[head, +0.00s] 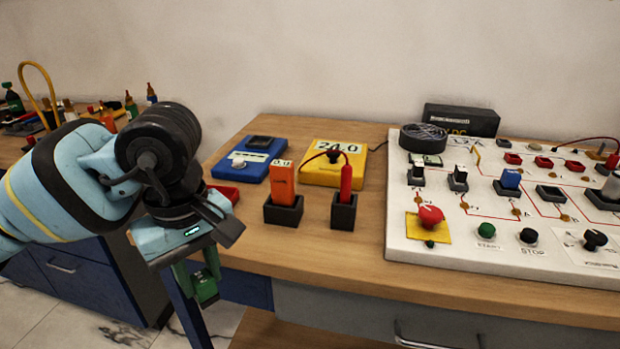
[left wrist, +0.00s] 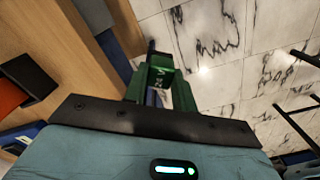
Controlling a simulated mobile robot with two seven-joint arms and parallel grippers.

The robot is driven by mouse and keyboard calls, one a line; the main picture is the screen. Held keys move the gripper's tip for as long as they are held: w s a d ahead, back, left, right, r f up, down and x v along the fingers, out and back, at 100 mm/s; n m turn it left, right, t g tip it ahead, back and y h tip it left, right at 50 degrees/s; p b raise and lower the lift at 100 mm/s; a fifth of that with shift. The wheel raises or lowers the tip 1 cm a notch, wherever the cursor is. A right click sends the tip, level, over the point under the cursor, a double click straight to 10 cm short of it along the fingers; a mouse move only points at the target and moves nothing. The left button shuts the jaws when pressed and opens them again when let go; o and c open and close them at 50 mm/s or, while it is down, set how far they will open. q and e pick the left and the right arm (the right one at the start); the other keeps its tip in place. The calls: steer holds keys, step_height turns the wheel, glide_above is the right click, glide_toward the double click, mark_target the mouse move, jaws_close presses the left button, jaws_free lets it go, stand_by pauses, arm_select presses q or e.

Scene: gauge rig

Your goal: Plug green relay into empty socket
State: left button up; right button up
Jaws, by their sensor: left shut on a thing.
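My left gripper (head: 200,290) points down in front of the table's left front edge and is shut on the green relay (head: 205,287). In the left wrist view the green relay (left wrist: 161,72) shows between the fingers, above the marbled floor; its lower end is hard to make out. The white panel (head: 455,252) is on the table to the right, well apart from the gripper. A low dark socket (head: 550,193) on it, right of the blue relay (head: 510,180), looks empty. My right gripper is not in view.
An orange meter (head: 283,180) and a red probe (head: 346,180) stand in dark holders between the gripper and panel. Blue and yellow boxes (head: 322,176) lie behind them. A red mushroom button (head: 430,215) rises from the panel's front left. The table front (head: 330,255) is clear.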

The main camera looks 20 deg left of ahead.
arm_select(q)
steer(key=w+d+f+m, duration=0.1)
steer(key=d+f+m, duration=0.2)
steer(key=f+m, duration=0.6)
steer(key=m, duration=0.3)
steer(key=shift+w, duration=0.3)
steer(key=shift+d, duration=0.1)
